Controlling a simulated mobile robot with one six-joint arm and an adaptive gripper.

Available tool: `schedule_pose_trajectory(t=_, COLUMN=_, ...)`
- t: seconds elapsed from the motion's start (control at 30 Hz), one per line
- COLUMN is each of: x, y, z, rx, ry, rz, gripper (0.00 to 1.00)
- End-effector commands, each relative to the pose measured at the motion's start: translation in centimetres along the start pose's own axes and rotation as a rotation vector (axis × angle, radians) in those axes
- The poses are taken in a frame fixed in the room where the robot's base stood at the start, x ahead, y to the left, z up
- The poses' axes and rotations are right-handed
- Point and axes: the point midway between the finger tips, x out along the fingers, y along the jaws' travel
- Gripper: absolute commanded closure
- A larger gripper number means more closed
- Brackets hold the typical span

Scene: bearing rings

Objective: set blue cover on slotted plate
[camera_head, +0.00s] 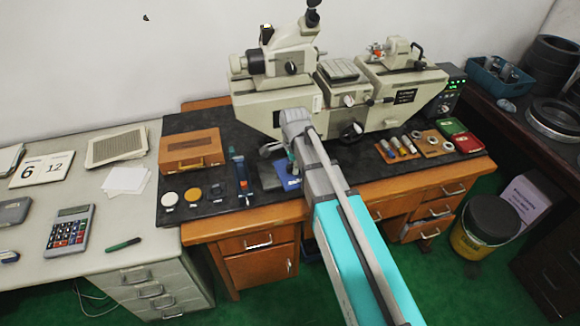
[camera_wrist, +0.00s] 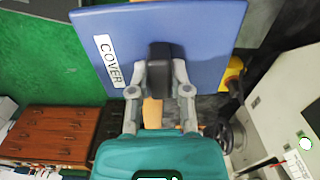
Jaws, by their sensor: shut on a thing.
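My gripper (camera_wrist: 160,82) is shut on the black handle (camera_wrist: 160,66) of the blue cover (camera_wrist: 216,45) in the wrist view. The cover is a flat blue panel with a white "COVER" label and fills the upper middle of that view. In the head view, a blue piece with white lettering (camera_head: 289,180) shows beside my arm over the dark mat; my wrist hides most of that spot and the fingers. A grey ridged plate (camera_head: 340,70), perhaps the slotted plate, sits on the middle of the measuring machine, beyond my arm.
The measuring machine (camera_head: 262,100) stands behind my wrist. A wooden box (camera_head: 190,150), a blue-handled tool (camera_head: 240,178) and small discs lie left on the dark mat (camera_head: 225,130). Small parts on wooden boards (camera_head: 432,143) lie right. A calculator (camera_head: 70,229) is on the left desk.

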Motion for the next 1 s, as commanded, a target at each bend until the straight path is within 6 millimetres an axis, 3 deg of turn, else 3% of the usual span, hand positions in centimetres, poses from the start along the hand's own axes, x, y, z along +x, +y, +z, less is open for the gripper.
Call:
schedule_pose_trajectory(t=0.37, x=-0.4, y=0.0, z=0.0, rx=0.0, ry=0.0, rz=0.0, gripper=1.0)
schedule_pose_trajectory(t=0.8, x=-4.8, y=0.0, z=0.0, rx=0.0, ry=0.0, rz=0.0, gripper=1.0)
schedule_pose_trajectory(t=1.0, x=-5.5, y=0.0, z=0.0, rx=0.0, ry=0.0, rz=0.0, gripper=1.0)
